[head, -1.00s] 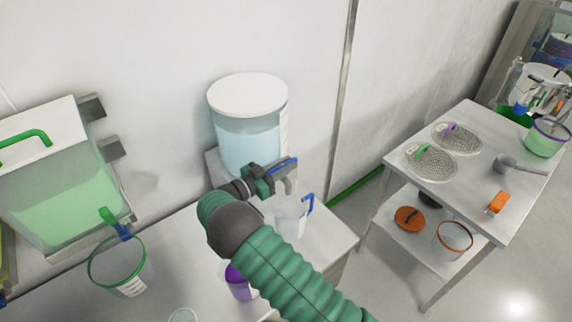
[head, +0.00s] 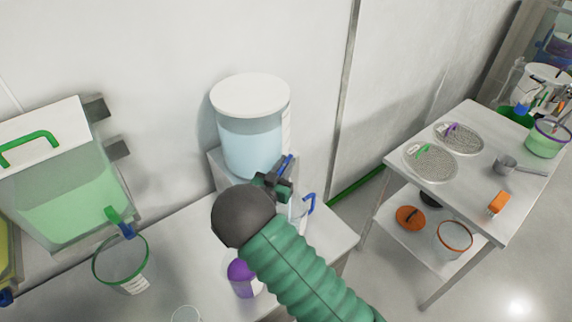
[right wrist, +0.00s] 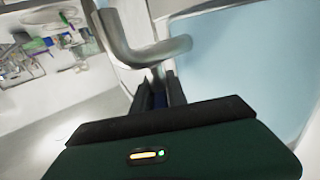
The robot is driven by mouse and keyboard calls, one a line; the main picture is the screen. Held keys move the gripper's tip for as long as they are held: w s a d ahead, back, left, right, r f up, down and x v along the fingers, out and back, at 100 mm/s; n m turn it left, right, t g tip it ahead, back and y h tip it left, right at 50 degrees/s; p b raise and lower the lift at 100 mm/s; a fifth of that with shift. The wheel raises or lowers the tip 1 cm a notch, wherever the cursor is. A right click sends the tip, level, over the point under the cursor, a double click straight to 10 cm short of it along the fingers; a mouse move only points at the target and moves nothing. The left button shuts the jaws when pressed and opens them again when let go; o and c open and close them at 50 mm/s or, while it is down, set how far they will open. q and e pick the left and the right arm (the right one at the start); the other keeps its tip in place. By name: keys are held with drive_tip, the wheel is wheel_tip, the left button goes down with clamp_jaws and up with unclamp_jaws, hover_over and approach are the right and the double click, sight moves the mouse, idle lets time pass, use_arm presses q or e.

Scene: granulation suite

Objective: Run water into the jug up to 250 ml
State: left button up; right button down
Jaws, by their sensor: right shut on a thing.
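The water tank (head: 250,145) is a clear cylinder of pale blue water with a white lid, standing on a raised block by the wall. My right gripper (head: 277,182) is at the front of the tank, shut on the blue tap lever (head: 287,164). The right wrist view shows the grey metal tap spout (right wrist: 150,52) just beyond the fingers, with the blue tank side to the right. The clear jug (head: 297,210) with a blue handle stands below the tap, partly hidden by my gripper and arm. I cannot tell its water level or whether water runs. My left gripper is out of view.
A green-liquid tank (head: 65,190) stands at left, with a green-rimmed vessel (head: 120,262) under its tap. A purple-topped bottle (head: 241,277) is close beside my right arm. A steel table (head: 470,190) stands apart at right.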

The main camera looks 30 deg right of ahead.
drive_tip(key=shift+w+r+n+t, duration=0.15)
drive_tip(key=shift+r+n+t, duration=0.15)
drive_tip(key=shift+t, duration=0.2)
drive_tip(key=c, duration=1.7)
unclamp_jaws()
drive_tip(key=o, duration=0.4)
drive_tip(key=shift+f+y, duration=0.1)
drive_tip(key=shift+y, duration=0.2)
drive_tip(key=shift+f, duration=0.2)
